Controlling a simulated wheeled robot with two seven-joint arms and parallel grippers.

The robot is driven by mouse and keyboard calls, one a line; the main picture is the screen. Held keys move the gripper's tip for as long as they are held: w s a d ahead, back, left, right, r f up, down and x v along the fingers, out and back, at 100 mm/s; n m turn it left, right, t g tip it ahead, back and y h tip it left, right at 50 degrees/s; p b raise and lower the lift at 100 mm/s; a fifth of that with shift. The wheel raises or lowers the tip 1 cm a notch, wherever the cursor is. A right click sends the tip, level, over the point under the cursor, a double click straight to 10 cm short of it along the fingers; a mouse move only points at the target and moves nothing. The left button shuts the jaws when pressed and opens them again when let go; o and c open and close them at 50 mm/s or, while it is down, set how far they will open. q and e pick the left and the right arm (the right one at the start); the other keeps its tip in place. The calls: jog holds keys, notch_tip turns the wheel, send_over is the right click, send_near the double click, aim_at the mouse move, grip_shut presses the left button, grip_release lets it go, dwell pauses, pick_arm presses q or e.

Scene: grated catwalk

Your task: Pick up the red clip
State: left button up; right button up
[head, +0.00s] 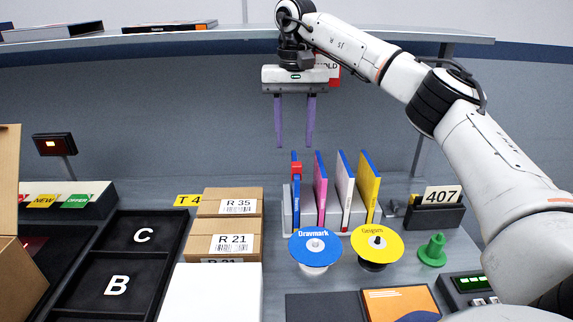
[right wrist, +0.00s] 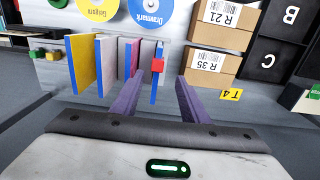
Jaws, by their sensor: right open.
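The red clip (head: 297,168) sits on the upper edge of the blue book at the left end of a row of upright thin books in a rack. My right gripper (head: 294,146) has two purple fingers pointing down, apart and empty, above and slightly behind the book row. It also shows in the right wrist view (right wrist: 156,90). The fingers do not touch the clip. My left gripper is in neither view.
Pink, white and yellow books (head: 369,187) stand right of the blue one. Stacked boxes (head: 225,244) are to the left. Blue (head: 315,265) and yellow (head: 378,256) discs stand in front. A card holder (head: 435,215) and green knob (head: 433,250) are right. A shelf (head: 220,33) runs overhead behind.

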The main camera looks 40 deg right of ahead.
aim_at(297, 164)
jog(key=shift+s+f, duration=0.25)
jog(key=shift+f, duration=1.1)
jog(key=f, duration=0.4)
jog(key=shift+s+f+p, duration=0.15)
jog(key=shift+s+p, duration=0.1)
jog(key=shift+p, duration=0.05)
jog(key=shift+f, duration=0.3)
grip_shut()
